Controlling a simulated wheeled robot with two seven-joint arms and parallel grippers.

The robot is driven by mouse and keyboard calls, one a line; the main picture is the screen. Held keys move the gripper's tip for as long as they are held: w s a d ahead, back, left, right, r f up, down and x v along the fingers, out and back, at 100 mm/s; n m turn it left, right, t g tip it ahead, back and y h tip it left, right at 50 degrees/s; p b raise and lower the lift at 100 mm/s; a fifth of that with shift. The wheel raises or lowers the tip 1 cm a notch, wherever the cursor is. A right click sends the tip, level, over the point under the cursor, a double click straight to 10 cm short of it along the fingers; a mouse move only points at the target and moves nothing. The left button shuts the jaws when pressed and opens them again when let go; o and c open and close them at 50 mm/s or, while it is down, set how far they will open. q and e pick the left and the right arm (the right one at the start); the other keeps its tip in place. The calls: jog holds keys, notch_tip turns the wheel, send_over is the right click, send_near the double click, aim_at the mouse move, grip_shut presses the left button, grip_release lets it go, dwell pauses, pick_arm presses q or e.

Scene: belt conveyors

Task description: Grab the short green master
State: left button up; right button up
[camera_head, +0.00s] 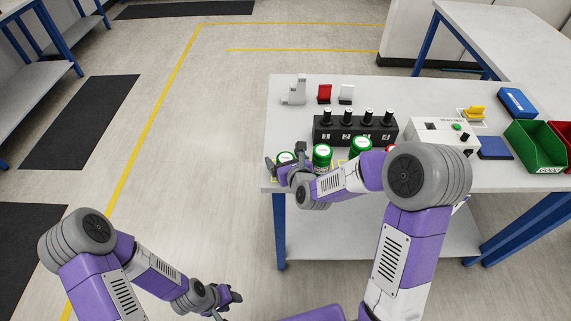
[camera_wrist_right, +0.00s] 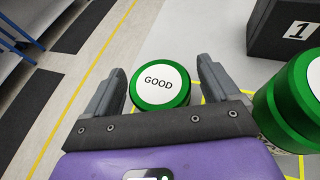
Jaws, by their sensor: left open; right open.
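A green cylinder (camera_wrist_right: 143,103) with a white top marked GOOD lies between the fingers of my right gripper (camera_wrist_right: 163,70) in the right wrist view. Both fingers stand open, with visible gaps to its sides. In the head view this cylinder's top (camera_head: 285,156) shows at the table's front left, partly hidden by the gripper. It looks lower than the green cylinder to its right (camera_head: 322,155), which also shows in the wrist view (camera_wrist_right: 285,110). Another green cylinder (camera_head: 361,146) stands further right. My left gripper (camera_head: 236,294) is open and empty, low in front of the table.
A black block (camera_head: 356,135) with numbered faces and several black-handled pieces stands behind the cylinders. Red (camera_head: 324,92) and white (camera_head: 346,93) pieces stand further back. A white control box (camera_head: 440,138), a blue box (camera_head: 494,147) and a green bin (camera_head: 537,150) are at right.

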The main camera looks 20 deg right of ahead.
jog(key=shift+w+f, duration=0.2)
jog(key=shift+w, duration=0.35)
jog(key=c, duration=1.2)
jog(key=shift+r, duration=0.1)
jog(key=shift+c, duration=0.2)
